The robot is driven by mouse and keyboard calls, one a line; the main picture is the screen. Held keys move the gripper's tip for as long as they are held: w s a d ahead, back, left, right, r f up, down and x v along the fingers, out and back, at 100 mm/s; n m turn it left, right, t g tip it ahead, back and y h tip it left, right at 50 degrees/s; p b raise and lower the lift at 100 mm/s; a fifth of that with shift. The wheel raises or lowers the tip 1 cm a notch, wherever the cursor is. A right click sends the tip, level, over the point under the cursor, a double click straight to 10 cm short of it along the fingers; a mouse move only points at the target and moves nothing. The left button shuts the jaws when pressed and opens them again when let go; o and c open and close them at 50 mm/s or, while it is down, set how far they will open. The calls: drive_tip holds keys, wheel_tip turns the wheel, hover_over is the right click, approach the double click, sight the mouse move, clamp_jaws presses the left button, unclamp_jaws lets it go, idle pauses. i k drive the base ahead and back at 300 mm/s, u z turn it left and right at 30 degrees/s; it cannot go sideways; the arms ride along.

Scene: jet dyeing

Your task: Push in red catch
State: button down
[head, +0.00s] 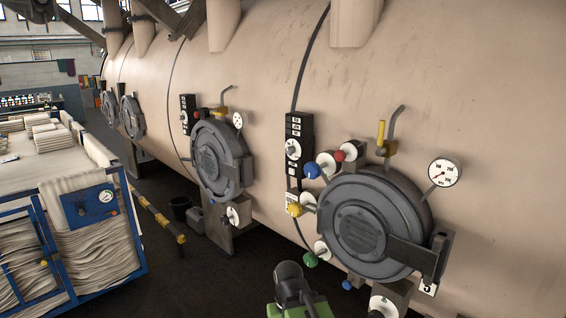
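A small red knob (339,156), which looks like the red catch, sits at the upper left of the nearest round grey door (365,228) on the beige vessel. It stands out in front of a white disc and its shaft. I cannot tell how far in it is. A blue knob (312,171) is just left of it, a yellow knob (295,209) lower left, and a green knob (310,260) below. A dark grey and green part at the bottom middle may be my own arm. No gripper fingers can be made out, and nothing covers the red knob.
A pressure gauge (443,172) and a yellow-handled valve (381,133) stick out near the door. A black control panel (298,150) is to its left. Further doors line the vessel. A blue cart (125,235) with folded cloth stands left; dark floor lies between.

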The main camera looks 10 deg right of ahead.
sight(342, 155)
drive_tip(key=u, duration=1.8)
drive_tip(key=k, duration=0.25)
drive_tip(key=u, duration=0.95)
drive_tip(key=k, duration=1.8)
drive_tip(key=z, duration=0.65)
drive_tip(key=i, duration=1.65)
drive_tip(key=u, duration=0.05)
